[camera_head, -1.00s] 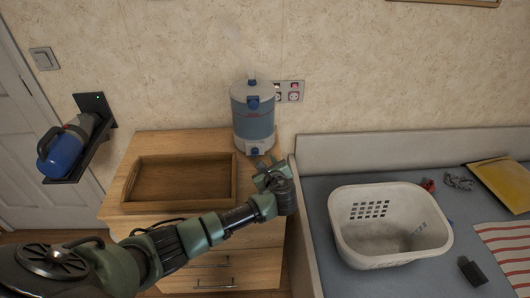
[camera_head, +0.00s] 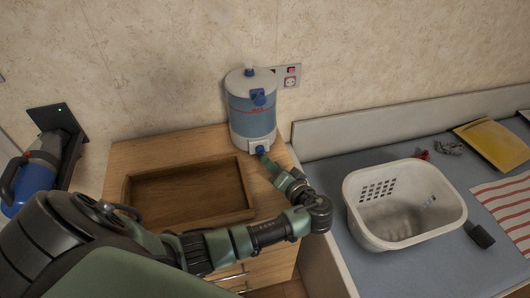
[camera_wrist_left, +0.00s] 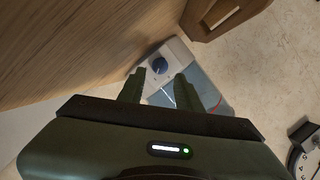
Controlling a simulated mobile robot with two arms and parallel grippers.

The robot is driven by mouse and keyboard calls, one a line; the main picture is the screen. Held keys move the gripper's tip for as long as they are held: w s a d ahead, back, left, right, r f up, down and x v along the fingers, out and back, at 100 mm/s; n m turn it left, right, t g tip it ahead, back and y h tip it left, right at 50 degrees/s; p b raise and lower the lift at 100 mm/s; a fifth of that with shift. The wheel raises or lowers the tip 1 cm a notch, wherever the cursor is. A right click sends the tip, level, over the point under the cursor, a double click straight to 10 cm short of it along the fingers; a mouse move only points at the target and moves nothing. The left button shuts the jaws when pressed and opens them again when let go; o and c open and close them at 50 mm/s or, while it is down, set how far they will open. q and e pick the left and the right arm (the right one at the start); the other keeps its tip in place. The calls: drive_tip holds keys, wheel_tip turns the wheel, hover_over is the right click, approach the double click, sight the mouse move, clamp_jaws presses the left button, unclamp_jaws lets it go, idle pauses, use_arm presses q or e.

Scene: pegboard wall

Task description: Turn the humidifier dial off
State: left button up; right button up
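The humidifier (camera_head: 252,108) stands upright on the wooden dresser against the wall, with a white top and base and a translucent blue tank. In the left wrist view the dial (camera_wrist_left: 160,66) shows between and just beyond the tips of the open left gripper (camera_wrist_left: 160,76). I cannot tell if a finger touches it. My right gripper is not in view.
An empty wooden tray (camera_head: 190,222) lies on the dresser left of the humidifier. A wall socket (camera_head: 290,80) is behind it. A white basket (camera_head: 395,235) stands on the grey surface to the right. A blue device (camera_head: 37,175) rests on a wall shelf at left.

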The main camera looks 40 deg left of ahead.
sight(262, 154)
use_arm(q)
drive_tip(key=p+x, duration=0.1)
drive_tip(key=x, duration=0.5)
drive_tip(key=shift+w+a, duration=0.15)
drive_tip(key=shift+a, duration=0.15)
clamp_jaws()
